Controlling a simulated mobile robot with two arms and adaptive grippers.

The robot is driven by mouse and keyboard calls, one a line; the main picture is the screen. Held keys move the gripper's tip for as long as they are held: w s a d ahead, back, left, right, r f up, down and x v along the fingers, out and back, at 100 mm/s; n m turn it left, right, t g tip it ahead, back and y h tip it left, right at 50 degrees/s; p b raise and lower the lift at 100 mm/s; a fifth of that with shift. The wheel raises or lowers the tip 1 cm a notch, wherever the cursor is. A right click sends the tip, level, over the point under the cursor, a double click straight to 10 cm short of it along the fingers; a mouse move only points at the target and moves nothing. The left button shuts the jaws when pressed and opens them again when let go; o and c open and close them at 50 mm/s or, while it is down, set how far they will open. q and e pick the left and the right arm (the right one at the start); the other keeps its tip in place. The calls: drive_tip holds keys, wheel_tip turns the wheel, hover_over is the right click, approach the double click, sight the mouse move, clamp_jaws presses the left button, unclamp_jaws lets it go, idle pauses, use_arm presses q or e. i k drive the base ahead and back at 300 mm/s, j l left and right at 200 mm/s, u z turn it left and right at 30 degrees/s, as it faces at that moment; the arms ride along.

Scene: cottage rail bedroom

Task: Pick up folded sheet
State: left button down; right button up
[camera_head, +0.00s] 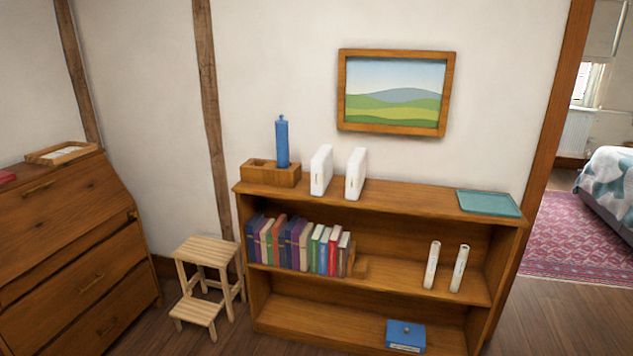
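I cannot make out a clear folded sheet in the head view. A flat teal rectangular item (488,203) lies on the right end of the bookshelf's top; it seems to have a raised rim, like a tray. A bed (610,185) with a white and blue-green patterned cover shows partly through the opening at the right edge. Neither of my grippers is in view.
A wooden bookshelf (400,196) stands against the wall, holding books (297,247), white upright items and a blue box (405,335). A step stool (207,252) stands between it and the dresser (70,240). Wood floor and a pink rug (575,235) show at right.

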sight(322, 162)
drive_tip(key=u, duration=2.85)
drive_tip(key=z, duration=2.9)
drive_tip(key=i+j+z, duration=0.1)
drive_tip(key=i+j, duration=0.25)
drive_tip(key=i+j+z, duration=0.15)
drive_tip(key=i+j, duration=0.15)
drive_tip(key=i+j+z, duration=0.1)
drive_tip(key=i+j, duration=0.2)
drive_tip(key=j, duration=0.2)
drive_tip(key=i+j+z, duration=0.15)
drive_tip(key=i+j, duration=0.15)
drive_tip(key=j, duration=0.1)
